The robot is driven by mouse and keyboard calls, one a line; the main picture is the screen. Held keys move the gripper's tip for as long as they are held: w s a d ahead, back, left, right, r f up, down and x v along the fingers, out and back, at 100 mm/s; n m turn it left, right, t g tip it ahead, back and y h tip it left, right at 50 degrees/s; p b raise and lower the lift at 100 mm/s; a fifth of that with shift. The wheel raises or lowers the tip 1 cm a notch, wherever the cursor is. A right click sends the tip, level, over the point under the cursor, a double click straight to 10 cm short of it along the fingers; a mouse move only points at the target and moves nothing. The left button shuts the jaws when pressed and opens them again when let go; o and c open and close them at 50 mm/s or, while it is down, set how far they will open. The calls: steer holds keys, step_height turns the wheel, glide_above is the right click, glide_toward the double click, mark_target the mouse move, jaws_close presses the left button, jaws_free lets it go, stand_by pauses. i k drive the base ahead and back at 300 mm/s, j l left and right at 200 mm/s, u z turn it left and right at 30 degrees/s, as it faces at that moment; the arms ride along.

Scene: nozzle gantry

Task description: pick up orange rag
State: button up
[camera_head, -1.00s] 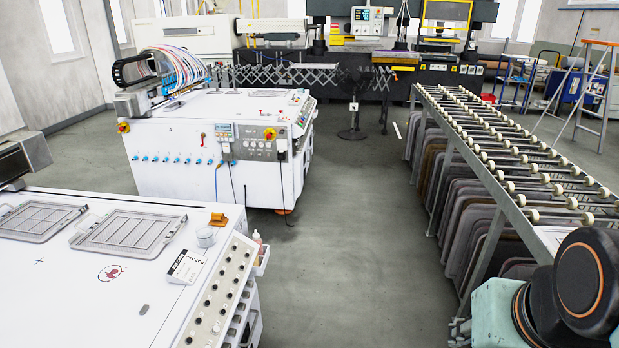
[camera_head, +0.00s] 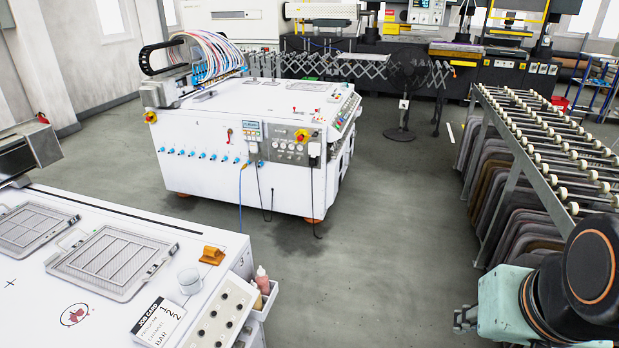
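A small orange folded piece, which looks like the orange rag (camera_head: 212,255), lies on the white top of the near machine (camera_head: 190,235), close to its right edge. A clear cup (camera_head: 190,280) stands just in front of it. My arm shows at the lower right, far from the rag, with open floor between them. A small grey end piece at the left of the arm looks like my gripper (camera_head: 465,319); it is too small and partly hidden to show whether its fingers are open.
A job card (camera_head: 158,321) and two mesh frames (camera_head: 115,263) lie on the same top. A pink bottle (camera_head: 262,279) stands in a side holder. A second white machine (camera_head: 250,150) stands behind. A roller rack (camera_head: 545,150) is at right. The floor between is clear.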

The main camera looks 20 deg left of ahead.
mark_target(211, 255)
steer(key=i+u, duration=0.5)
steer(key=u, duration=0.15)
steer(key=i+l+u, duration=0.1)
steer(key=u, duration=0.25)
steer(key=i+u, duration=0.2)
steer(key=u, duration=0.2)
steer(key=i+l+u, duration=0.1)
steer(key=u, duration=0.3)
steer(key=i+l+u, duration=0.15)
steer(key=u, duration=0.2)
steer(key=i, duration=0.1)
